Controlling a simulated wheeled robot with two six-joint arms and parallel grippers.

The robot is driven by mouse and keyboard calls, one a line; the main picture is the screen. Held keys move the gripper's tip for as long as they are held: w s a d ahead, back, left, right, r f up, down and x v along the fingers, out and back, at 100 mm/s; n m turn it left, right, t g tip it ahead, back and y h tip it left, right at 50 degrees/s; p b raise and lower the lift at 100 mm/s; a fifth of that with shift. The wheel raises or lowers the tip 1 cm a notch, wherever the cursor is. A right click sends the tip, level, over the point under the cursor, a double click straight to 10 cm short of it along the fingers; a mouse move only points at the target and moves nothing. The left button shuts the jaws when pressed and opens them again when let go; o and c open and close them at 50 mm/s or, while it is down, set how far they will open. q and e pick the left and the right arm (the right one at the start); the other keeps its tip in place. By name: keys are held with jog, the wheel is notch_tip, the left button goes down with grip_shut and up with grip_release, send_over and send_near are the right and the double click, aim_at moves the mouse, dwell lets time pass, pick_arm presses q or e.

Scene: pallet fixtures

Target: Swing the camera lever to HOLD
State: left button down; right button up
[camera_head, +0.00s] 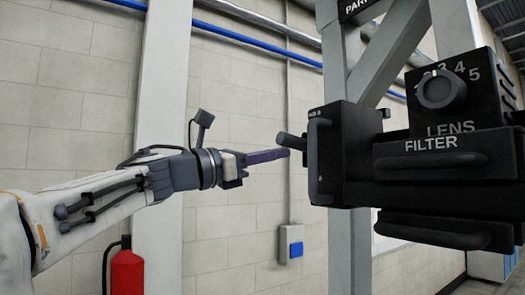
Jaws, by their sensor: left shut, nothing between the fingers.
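The camera (350,150) is a black box assembly at the right, mounted by a grey metal frame. A short dark grey rod (292,141), which looks like the lever, sticks out to the left from its left side. My left gripper (286,153) comes in from the left with its long, dark purplish fingers shut and nothing between them. Its tips are at the rod's free end, just below it in the picture; I cannot tell whether they touch. A small label above the handle is too small to read surely. My right gripper is not in view.
A dial (437,90) with numbers sits above the words LENS and FILTER. A vertical handle (314,160) stands beside the rod. A sign reading PAR (356,8), partly cut off, is above. A red extinguisher (127,270) and a blue-white wall box (291,244) are lower.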

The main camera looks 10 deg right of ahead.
pick_arm(q)
notch_tip(320, 180, up, 3)
jog(key=shift+s+p, duration=0.15)
jog(key=shift+p, duration=0.2)
jog(key=shift+d+r+p, duration=0.2)
jog(key=shift+r+p, duration=0.2)
jog(key=shift+r, duration=0.4)
jog(key=shift+a+r+p, duration=0.1)
jog(key=shift+r+p, duration=0.2)
jog(key=shift+r, duration=0.6)
jog(key=b, duration=0.5)
send_near(277, 138)
notch_tip(277, 138, up, 5)
jog(key=a, duration=0.2)
jog(key=shift+w, duration=0.25)
